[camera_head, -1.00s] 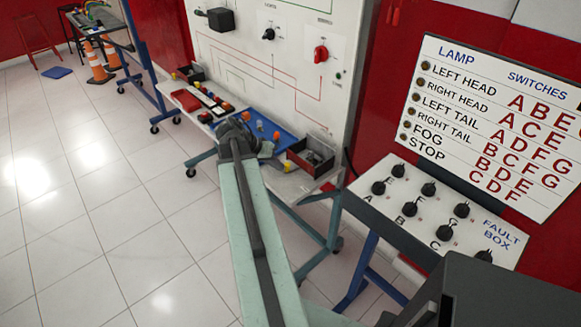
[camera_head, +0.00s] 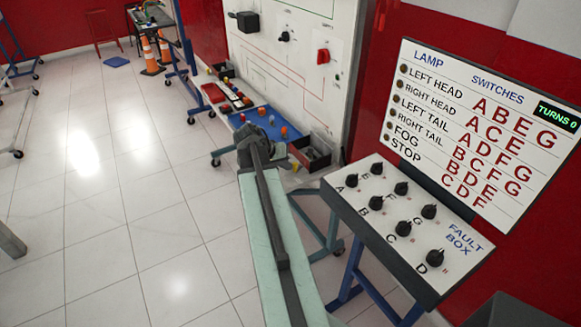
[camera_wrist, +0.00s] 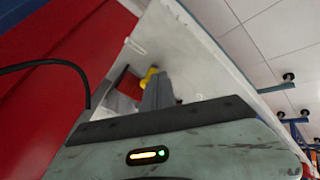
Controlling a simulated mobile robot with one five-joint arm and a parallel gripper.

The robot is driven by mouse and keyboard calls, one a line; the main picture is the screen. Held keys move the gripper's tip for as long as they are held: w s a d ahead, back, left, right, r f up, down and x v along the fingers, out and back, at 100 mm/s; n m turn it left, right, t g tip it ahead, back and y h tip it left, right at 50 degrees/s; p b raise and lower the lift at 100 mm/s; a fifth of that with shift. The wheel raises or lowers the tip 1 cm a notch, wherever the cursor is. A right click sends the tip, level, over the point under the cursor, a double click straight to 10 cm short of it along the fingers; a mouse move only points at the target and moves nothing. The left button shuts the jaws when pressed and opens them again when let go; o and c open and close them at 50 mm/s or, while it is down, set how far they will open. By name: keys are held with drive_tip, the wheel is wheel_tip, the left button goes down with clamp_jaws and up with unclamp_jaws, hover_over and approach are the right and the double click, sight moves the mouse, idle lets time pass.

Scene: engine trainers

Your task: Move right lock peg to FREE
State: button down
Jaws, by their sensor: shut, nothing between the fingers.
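I cannot make out a lock peg or a FREE mark in either view. My gripper (camera_head: 257,143) is at the far end of my pale green arm in the head view, near the front edge of the trainer's blue tray (camera_head: 247,121). In the wrist view my gripper's grey fingers (camera_wrist: 158,93) are shut and empty. They point toward a small yellow object (camera_wrist: 150,73) by the white panel, and I cannot tell whether they touch.
A fault box (camera_head: 395,215) with several black knobs stands at right, below a lamp-switch chart (camera_head: 480,130) reading TURNS 0. The white trainer panel (camera_head: 305,85) has a red knob (camera_head: 323,56). A parts bin (camera_head: 313,153) sits near my gripper.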

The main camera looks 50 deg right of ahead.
drive_tip(key=shift+s, duration=0.4)
drive_tip(key=shift+w+d, duration=0.4)
drive_tip(key=shift+d, duration=0.3)
drive_tip(key=s+p+v, duration=0.1)
drive_tip(key=p+v, duration=0.7)
drive_tip(key=v, duration=0.1)
drive_tip(key=shift+s+a+r, duration=0.35)
drive_tip(key=shift+s, duration=0.15)
